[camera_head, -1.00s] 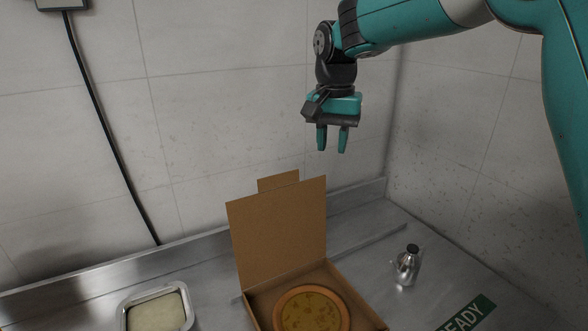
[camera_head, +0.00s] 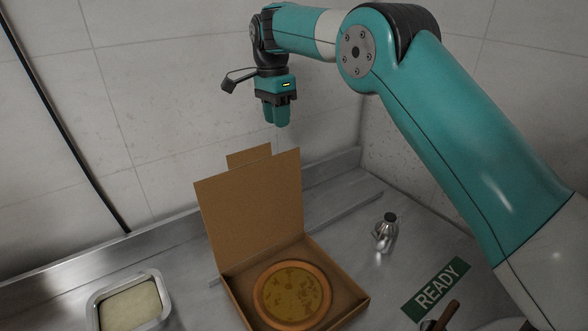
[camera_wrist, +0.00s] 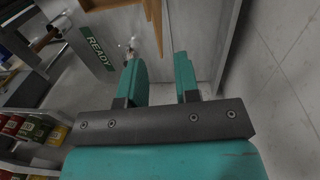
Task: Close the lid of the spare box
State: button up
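The spare box (camera_head: 345,301) is a brown cardboard pizza box on the steel counter. Its lid (camera_head: 250,205) stands up, tilted slightly back, with a flap at its top edge. A round pizza in an orange-brown rim (camera_head: 292,293) lies inside. My gripper (camera_head: 277,122) hangs fingers down, above and behind the lid's top edge, apart from it. In the wrist view my gripper (camera_wrist: 162,78) shows two teal fingers with a gap and nothing between them, so it is open. Brown edges at the top of that view may be the box, but I cannot tell for sure.
A metal tray (camera_head: 95,311) with pale contents stands left of the box. A wooden handle (camera_head: 447,316) shows at the bottom right. The tiled wall is close behind.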

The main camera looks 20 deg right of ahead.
aim_at(283, 158)
jog(key=f+p, duration=0.1)
jog(key=f, duration=0.2)
jog(key=f+p, duration=0.1)
jog(key=f, duration=0.3)
jog(key=s+d+f+p, duration=0.1)
jog(key=f, duration=0.3)
